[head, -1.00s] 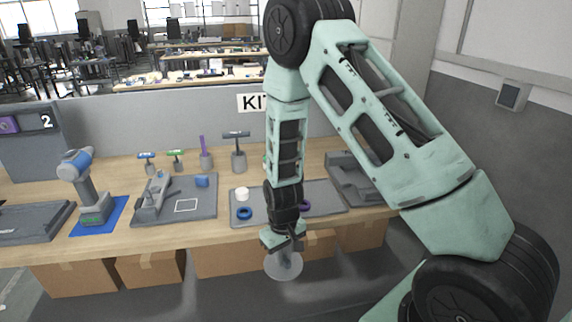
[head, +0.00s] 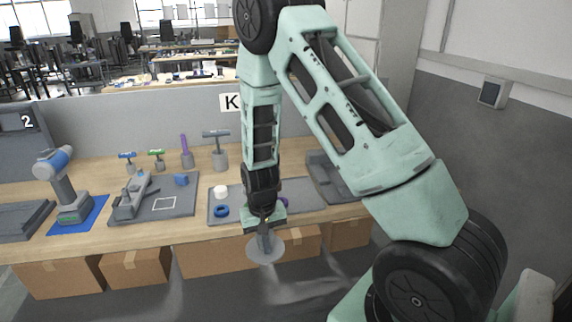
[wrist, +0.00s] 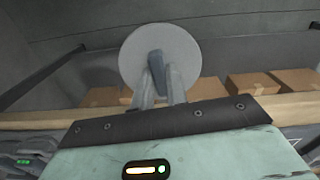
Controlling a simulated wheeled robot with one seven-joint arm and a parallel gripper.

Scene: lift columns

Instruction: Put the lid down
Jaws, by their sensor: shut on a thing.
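The lid (head: 279,250) is a flat grey disc with an upright handle. My gripper (head: 265,229) is shut on the handle, and the disc hangs below it. In the head view, the lid is in front of the workbench's front edge, over the boxes and floor. In the wrist view, the round lid (wrist: 183,51) shows beyond the fingers of my gripper (wrist: 160,82), which are closed on the grey handle.
The wooden workbench (head: 130,246) holds a grey tray (head: 297,194) with a blue ring (head: 221,211) and a white round part (head: 221,192). A grey fixture board (head: 186,203) lies left of it. Cardboard boxes (head: 134,268) stand under the bench.

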